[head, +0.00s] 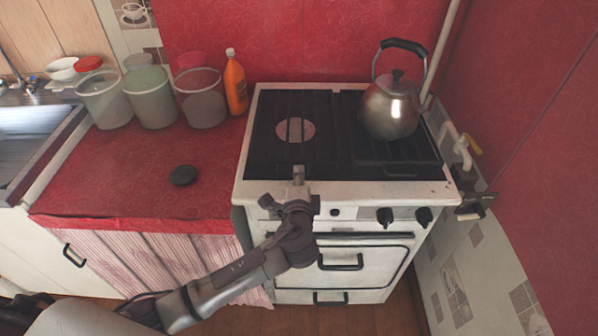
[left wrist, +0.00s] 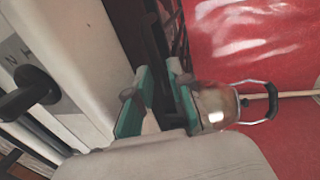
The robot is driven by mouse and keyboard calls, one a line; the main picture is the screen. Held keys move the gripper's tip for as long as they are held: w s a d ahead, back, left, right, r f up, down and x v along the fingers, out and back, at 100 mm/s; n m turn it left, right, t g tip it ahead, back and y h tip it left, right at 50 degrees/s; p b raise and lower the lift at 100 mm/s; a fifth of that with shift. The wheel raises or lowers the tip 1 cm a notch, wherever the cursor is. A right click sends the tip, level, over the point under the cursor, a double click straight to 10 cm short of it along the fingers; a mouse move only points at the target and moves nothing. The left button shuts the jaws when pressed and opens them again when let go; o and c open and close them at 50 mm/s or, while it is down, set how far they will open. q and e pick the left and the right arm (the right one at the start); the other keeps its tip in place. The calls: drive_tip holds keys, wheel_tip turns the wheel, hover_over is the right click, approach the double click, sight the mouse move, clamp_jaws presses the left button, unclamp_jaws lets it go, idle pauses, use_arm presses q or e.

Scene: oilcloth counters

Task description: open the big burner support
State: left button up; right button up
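The stove's black burner support (head: 270,125) lies flat on the left part of the white stove top, over a round pale burner (head: 295,130). A second black grate (head: 395,152) lies on the right. My left gripper (head: 299,175) is at the stove's front edge, just in front of the left support. In the left wrist view its two green-padded fingers (left wrist: 160,95) are parted, with a narrow gap between them. The dark grate (left wrist: 155,35) shows just beyond the fingertips. I cannot tell whether they touch it. My right gripper is not in view.
A metal kettle (head: 391,105) stands at the back right of the stove. Black knobs (head: 385,216) line the stove front. An orange bottle (head: 235,85) and several buckets (head: 150,98) stand on the red counter (head: 120,185), with a black disc (head: 183,175) nearer the front.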

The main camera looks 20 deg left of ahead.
use_arm(q)
drive_tip(key=shift+x, duration=0.95)
clamp_jaws()
